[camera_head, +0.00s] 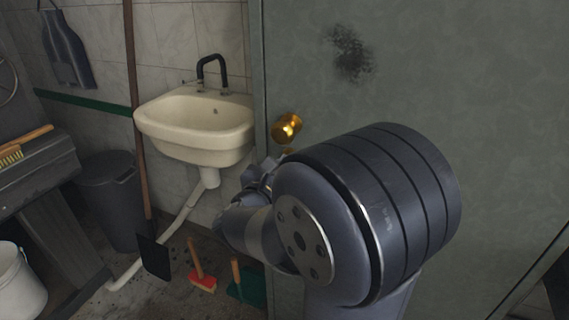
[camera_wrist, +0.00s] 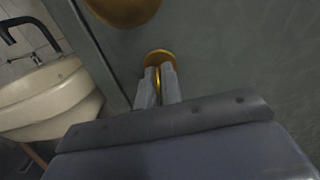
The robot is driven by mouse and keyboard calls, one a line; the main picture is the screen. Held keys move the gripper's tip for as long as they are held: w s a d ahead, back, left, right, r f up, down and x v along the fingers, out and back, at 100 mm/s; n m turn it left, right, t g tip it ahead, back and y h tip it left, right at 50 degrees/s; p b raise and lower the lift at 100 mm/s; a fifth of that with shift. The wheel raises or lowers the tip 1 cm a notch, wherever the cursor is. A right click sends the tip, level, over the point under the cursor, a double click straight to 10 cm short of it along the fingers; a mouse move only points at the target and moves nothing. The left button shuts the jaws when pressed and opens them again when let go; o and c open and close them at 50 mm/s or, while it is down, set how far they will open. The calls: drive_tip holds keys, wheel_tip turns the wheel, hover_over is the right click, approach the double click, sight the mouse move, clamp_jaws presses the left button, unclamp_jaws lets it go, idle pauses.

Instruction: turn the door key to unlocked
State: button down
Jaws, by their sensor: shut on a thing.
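The door (camera_head: 480,110) is a grey-green slab at the right in the head view. A round brass knob (camera_head: 286,126) sits near its left edge; it also shows at the top of the wrist view (camera_wrist: 124,8). Below the knob is a smaller brass lock plate (camera_wrist: 158,57), mostly hidden behind my arm in the head view. My gripper (camera_wrist: 160,72) is at this plate, with its two fingers close together on a thin brass key (camera_wrist: 158,76) between them. Most of the key is hidden by the fingers, so its exact angle is hard to tell.
A cream sink (camera_head: 195,128) with a black tap stands just left of the door. A dark bin (camera_head: 112,200), a long-handled tool, small brushes (camera_head: 200,277) and a white bucket (camera_head: 20,285) are on the left and below. The door face to the right is clear.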

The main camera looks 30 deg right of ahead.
drive_tip(key=c, duration=1.6)
unclamp_jaws()
drive_tip(key=shift+a, duration=0.1)
drive_tip(key=v, duration=1)
drive_tip(key=shift+s+a+p, duration=0.2)
drive_tip(key=shift+s+p, duration=0.1)
drive_tip(key=shift+p, duration=0.1)
drive_tip(key=x, duration=1.1)
drive_tip(key=shift+b, duration=0.4)
drive_tip(key=shift+a, duration=0.1)
drive_tip(key=shift+a, duration=0.1)
